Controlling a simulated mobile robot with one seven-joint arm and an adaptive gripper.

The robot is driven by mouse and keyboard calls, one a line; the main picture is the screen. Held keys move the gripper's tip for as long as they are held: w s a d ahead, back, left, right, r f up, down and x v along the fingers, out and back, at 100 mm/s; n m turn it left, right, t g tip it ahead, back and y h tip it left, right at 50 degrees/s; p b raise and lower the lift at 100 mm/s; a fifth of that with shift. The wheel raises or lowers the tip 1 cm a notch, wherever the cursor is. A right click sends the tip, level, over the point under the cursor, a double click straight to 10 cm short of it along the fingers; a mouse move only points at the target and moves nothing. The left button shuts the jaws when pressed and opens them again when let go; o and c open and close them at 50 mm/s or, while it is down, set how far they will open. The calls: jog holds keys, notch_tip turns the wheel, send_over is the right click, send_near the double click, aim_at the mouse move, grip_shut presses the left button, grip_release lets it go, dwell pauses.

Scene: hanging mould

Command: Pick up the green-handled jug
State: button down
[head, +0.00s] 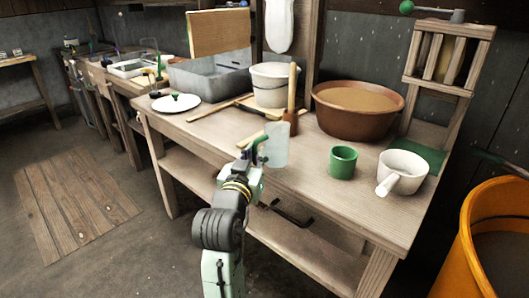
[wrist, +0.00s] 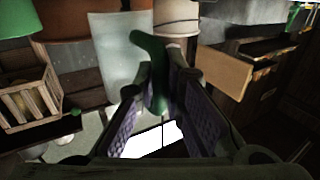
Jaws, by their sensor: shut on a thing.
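The green-handled jug has a pale, translucent body (head: 276,143) and a green handle (head: 258,146). It shows in the head view near the front of the workbench, just beyond my arm. My gripper (head: 256,158) is shut on the handle. In the wrist view the green handle (wrist: 154,72) runs down between the two fingers of my gripper (wrist: 160,98), and the jug's clear body (wrist: 117,55) is beside it on the left. I cannot tell whether the jug's base touches the bench.
The workbench (head: 225,135) carries a green cup (head: 342,163), a white handled pot (head: 402,171), a brown basin (head: 358,108), a white bucket (head: 271,85), a wooden mallet (head: 291,105) and a white plate (head: 176,103). An orange barrel (head: 468,255) stands at the right.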

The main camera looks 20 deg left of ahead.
jog(key=s+a+b, duration=0.1)
jog(key=s+a, duration=0.1)
jog(key=s, duration=0.6)
jog(key=shift+s+r, duration=0.25)
jog(key=shift+r, duration=0.15)
dwell(1.2)
